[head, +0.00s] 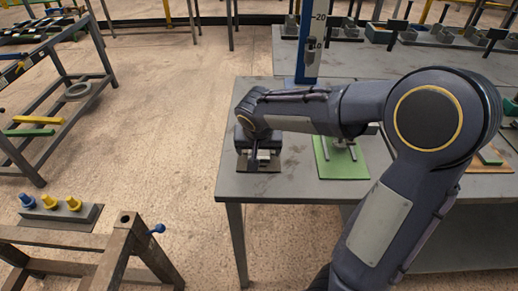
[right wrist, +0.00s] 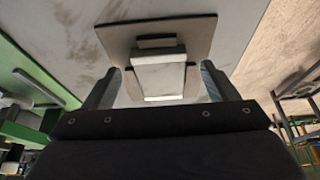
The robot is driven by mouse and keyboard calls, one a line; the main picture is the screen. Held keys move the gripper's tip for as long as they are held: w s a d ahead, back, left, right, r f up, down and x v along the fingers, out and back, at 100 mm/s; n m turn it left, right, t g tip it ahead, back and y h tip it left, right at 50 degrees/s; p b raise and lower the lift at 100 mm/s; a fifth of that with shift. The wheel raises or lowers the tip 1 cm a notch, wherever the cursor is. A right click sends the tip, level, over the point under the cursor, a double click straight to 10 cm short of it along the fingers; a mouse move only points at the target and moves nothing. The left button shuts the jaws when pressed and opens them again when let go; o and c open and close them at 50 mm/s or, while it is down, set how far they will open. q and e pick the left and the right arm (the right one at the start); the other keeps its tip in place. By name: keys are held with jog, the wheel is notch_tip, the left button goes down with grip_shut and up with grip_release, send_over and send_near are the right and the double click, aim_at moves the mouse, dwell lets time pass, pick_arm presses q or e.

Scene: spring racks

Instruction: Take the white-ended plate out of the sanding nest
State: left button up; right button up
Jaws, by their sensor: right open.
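The sanding nest is a flat dark base (head: 258,164) near the left edge of the grey table, with a darker block behind it. In the right wrist view its base (right wrist: 116,36) lies flat on the table top. The plate (right wrist: 158,74), grey with a pale white end, sits on the nest. A bit of its white also shows in the head view (head: 264,155). My right gripper (right wrist: 158,86) is open, with one finger on each side of the plate; I cannot tell whether they touch it. My wrist partly hides the nest in the head view. My left gripper is not in view.
A green board (head: 340,164) with a grey fixture lies right of the nest. A blue post (head: 306,50) stands behind. A low stand (head: 60,216) with blue and yellow pegs is at lower left. Open floor (head: 165,130) lies left of the table.

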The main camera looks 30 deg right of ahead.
jog(key=shift+w+d+f, duration=0.15)
jog(key=shift+w+f, duration=0.05)
jog(key=shift+f, duration=0.4)
jog(key=c, duration=1.1)
jog(key=shift+r, duration=0.1)
jog(key=shift+c, duration=0.3)
jog(key=shift+r, duration=0.15)
